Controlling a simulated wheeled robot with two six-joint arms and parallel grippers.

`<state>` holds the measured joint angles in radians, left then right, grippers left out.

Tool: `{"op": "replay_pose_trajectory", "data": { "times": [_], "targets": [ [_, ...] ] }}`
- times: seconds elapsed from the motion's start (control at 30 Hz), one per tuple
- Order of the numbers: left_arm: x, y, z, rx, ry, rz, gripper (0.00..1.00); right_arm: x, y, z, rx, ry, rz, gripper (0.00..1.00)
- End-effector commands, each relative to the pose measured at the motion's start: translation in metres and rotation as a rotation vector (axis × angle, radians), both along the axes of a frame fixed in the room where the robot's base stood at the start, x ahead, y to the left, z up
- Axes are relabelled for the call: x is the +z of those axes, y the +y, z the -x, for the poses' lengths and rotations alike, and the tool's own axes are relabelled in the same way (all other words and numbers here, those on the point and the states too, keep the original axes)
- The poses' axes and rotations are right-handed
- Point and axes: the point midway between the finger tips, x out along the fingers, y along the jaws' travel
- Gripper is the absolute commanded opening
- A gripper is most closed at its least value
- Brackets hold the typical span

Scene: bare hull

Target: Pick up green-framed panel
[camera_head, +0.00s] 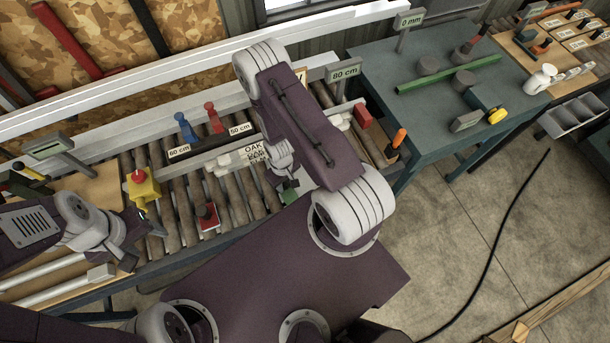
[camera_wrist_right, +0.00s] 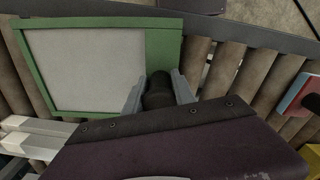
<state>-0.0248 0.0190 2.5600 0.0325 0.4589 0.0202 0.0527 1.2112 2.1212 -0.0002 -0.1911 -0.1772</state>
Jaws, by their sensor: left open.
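The green-framed panel (camera_wrist_right: 90,62) has a pale grey face and lies on the rollers in the right wrist view. In the head view only a small green part of it (camera_head: 290,192) shows beneath my right arm, which hides the rest. My right gripper (camera_wrist_right: 160,92) is over the panel's green edge, with a dark rounded piece between its two grey fingers. I cannot tell whether the fingers press on that piece. My left gripper (camera_head: 150,222) is open and empty, just below a yellow box with a red button (camera_head: 144,187).
The roller conveyor (camera_head: 168,212) runs beneath both arms. A red-topped switch box (camera_head: 207,216) stands on it, left of my right arm. Blue and red clamps (camera_head: 184,128) are on the rail behind. A grey-blue table (camera_head: 385,70) with blocks and a green bar stands at right.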

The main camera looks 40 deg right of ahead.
Motion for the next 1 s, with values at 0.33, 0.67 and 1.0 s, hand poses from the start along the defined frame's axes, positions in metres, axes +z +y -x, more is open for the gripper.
{"op": "replay_pose_trajectory", "data": {
  "times": [0.33,0.67,1.0],
  "targets": [
    [0.0,0.0,0.0,0.0,0.0,0.0,0.57,0.001,0.0,0.0,0.0,0.0,0.0,0.0],
    [-0.008,0.0,0.0,0.0,0.0,0.0,0.57,0.024,0.0,-0.002,0.0,-0.005,0.0,0.0],
    [-0.005,0.0,0.0,0.0,0.001,0.0,0.57,0.083,0.0,0.058,-0.001,0.007,0.0,0.0]
  ]
}}
